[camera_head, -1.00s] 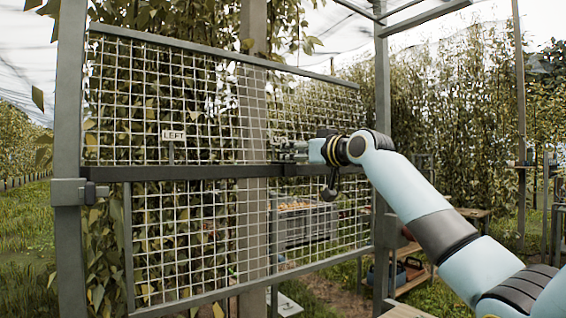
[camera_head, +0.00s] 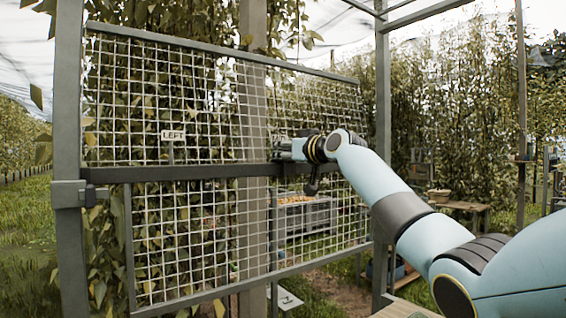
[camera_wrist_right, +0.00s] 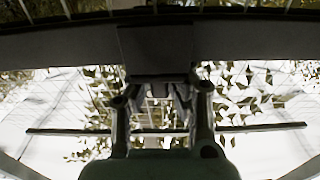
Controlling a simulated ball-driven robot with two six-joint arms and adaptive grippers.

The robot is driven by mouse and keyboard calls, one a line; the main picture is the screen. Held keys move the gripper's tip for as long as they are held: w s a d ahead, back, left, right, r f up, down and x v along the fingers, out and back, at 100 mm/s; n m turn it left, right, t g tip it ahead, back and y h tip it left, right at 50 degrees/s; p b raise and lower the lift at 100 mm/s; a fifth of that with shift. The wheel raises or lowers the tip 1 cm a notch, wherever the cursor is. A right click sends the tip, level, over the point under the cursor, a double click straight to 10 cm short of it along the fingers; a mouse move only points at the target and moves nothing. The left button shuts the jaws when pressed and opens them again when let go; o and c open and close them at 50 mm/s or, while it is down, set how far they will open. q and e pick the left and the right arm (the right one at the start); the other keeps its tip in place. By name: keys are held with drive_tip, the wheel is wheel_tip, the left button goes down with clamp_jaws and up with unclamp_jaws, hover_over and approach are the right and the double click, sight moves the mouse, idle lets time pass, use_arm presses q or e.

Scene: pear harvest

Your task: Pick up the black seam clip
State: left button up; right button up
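A black block that looks like the seam clip (camera_wrist_right: 155,48) sits at the dark bar in the right wrist view, straight ahead of the fingers. In the head view I cannot make it out apart from the dark bar. My right gripper (camera_head: 281,149) is at the bar, near the middle of the mesh panel. In the wrist view its two fingers (camera_wrist_right: 158,95) stand apart, just short of the block's lower edge. I see no grip on the block. Whether a fingertip touches it I cannot tell. My left gripper is out of view.
The dark horizontal bar (camera_head: 205,171) crosses the white mesh panel (camera_head: 190,235) in a grey frame. A LEFT sign (camera_head: 173,135) stands above it. A grey crate (camera_head: 305,216) with fruit is behind the mesh. A wooden bench (camera_head: 460,206) is at the right.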

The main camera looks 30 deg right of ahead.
clamp_jaws()
drive_tip(key=shift+r, duration=0.1)
